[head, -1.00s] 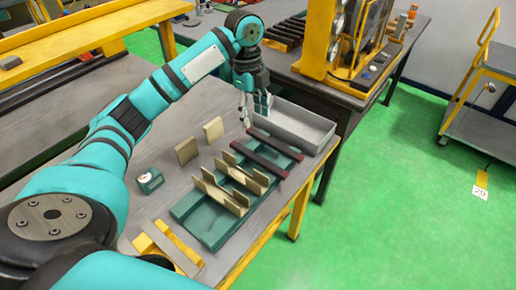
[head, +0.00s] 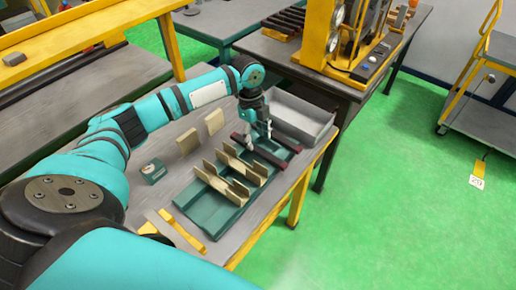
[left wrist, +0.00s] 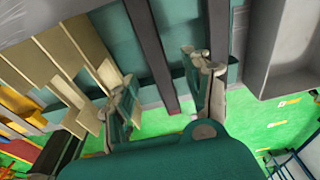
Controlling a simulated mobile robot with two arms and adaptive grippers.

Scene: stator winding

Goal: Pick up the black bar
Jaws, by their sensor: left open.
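Two dark bars lie side by side across the far end of a green tray (head: 212,216) on the table: a near bar (head: 270,158) and a far bar (head: 288,145). My left gripper (head: 260,138) is open and points down over the bars, its fingers hiding part of them. In the left wrist view, one dark bar (left wrist: 148,45) runs between the spread fingers (left wrist: 162,78), and the other (left wrist: 218,35) passes by the right finger. I cannot tell whether the fingers touch a bar. My right gripper is not in view.
Tan slotted holders (head: 240,166) stand on the tray beside the bars. A grey bin (head: 318,124) sits just beyond them. Tan plates (head: 188,141) and a small green box (head: 153,172) stand to the left. The table's yellow edge (head: 296,207) is close on the right.

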